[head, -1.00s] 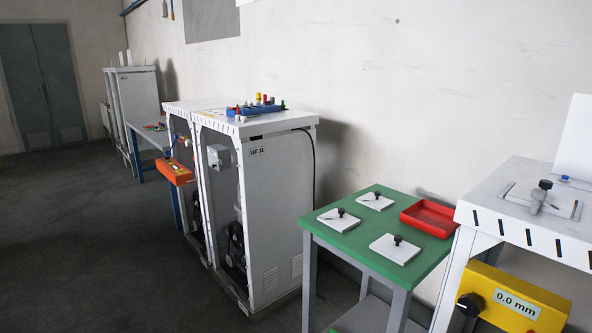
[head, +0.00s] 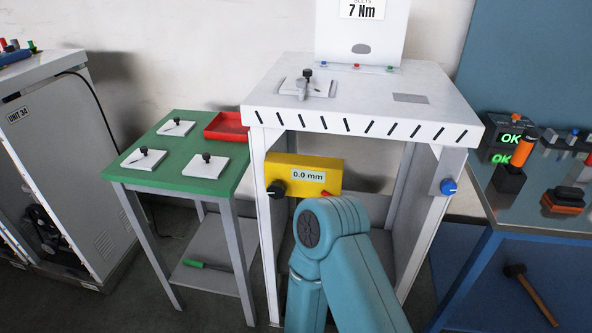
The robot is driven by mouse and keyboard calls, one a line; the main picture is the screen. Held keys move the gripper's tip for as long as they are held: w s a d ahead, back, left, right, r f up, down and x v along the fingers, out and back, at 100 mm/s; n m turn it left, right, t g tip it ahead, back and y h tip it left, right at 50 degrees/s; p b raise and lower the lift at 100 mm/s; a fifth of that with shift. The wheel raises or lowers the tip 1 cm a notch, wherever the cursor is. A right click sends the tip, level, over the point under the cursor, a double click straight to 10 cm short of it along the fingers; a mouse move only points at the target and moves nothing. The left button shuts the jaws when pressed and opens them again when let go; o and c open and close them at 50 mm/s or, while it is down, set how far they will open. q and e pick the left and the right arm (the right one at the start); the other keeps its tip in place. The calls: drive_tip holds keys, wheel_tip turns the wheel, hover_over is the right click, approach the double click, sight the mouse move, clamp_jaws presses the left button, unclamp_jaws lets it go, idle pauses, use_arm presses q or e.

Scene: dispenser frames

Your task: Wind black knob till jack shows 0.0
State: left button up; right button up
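The yellow jack box (head: 303,166) hangs under the front of the white dispenser frame (head: 350,100). Its display (head: 309,175) reads 0.0 mm. The black knob (head: 276,189) is on the left end of the box, with a light pointer mark. A small red part (head: 327,194) shows at the box's lower right. A teal arm of mine rises from the bottom, just below and in front of the box. No gripper fingers are in view, so neither gripper's contact with the knob shows.
A green table (head: 185,180) with white plates and a red tray (head: 227,127) stands left of the frame. A blue knob (head: 448,187) is on the frame's right leg. A blue bench (head: 530,215) with tools stands at right. A grey cabinet (head: 75,170) is far left.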

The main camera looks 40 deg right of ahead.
idle(0.8)
use_arm(q)
drive_tip(key=c, duration=0.4)
use_arm(e)
drive_tip(key=c, duration=0.6)
drive_tip(key=shift+c, duration=0.2)
use_arm(q)
drive_tip(key=shift+w+d, duration=0.1)
drive_tip(key=shift+d, duration=0.05)
use_arm(e)
drive_tip(key=shift+d, duration=0.15)
